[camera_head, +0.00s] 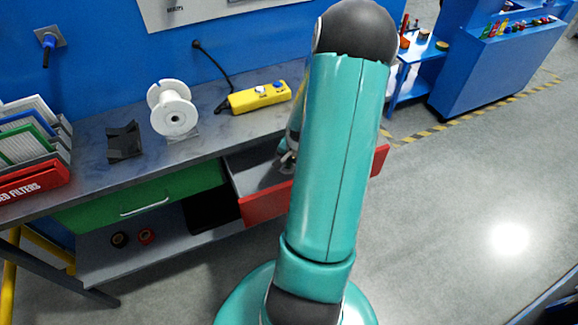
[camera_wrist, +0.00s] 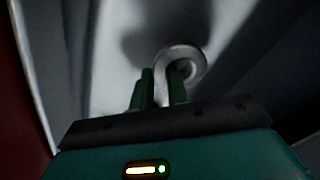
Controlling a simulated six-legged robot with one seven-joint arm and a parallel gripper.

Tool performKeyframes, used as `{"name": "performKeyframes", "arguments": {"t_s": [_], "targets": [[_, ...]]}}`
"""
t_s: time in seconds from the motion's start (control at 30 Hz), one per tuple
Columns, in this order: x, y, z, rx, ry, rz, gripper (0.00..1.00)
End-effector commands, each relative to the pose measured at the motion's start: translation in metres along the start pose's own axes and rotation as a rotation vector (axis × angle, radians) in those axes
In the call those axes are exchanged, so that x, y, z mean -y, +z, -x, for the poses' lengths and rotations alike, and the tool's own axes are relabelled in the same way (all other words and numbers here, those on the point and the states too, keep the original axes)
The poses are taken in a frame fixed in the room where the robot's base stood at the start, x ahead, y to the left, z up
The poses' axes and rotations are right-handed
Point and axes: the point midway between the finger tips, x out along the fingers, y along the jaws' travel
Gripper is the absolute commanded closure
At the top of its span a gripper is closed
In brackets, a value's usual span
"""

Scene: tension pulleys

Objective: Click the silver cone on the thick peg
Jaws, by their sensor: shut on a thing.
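The silver cone (camera_wrist: 196,60) shows in the wrist view as a pale ring, seen end-on, inside the drawer. My gripper (camera_wrist: 161,78) has two green fingers that reach to it. The right finger's tip appears within the ring and the left finger is outside, so they are shut on its wall. In the head view a small silvery shape (camera_head: 287,158) shows in the open red-fronted drawer (camera_head: 254,208), mostly behind my teal arm. My gripper is hidden there. I cannot make out a thick peg in either view.
A white spool (camera_head: 173,112), a black bracket (camera_head: 124,142) and a yellow power strip (camera_head: 259,96) stand on the grey bench (camera_head: 90,182). A red filter rack (camera_head: 35,183) is at the left. The green drawer (camera_head: 140,196) is closed. Floor at the right is clear.

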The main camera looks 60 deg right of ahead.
Motion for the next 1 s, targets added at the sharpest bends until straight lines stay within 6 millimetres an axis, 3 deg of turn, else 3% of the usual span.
{"name": "performKeyframes", "arguments": {"t_s": [0.1,0.47,0.5,0.57,1.0], "targets": [[0.019,0.006,-0.002,0.001,0.0,0.004,1.0],[0.015,0.006,-0.011,0.001,0.001,0.0,1.0],[0.015,0.006,-0.01,0.001,0.001,0.0,0.76],[0.015,0.006,-0.01,0.001,0.001,0.0,0.64],[0.014,0.007,-0.014,0.002,0.001,-0.001,0.62]]}}
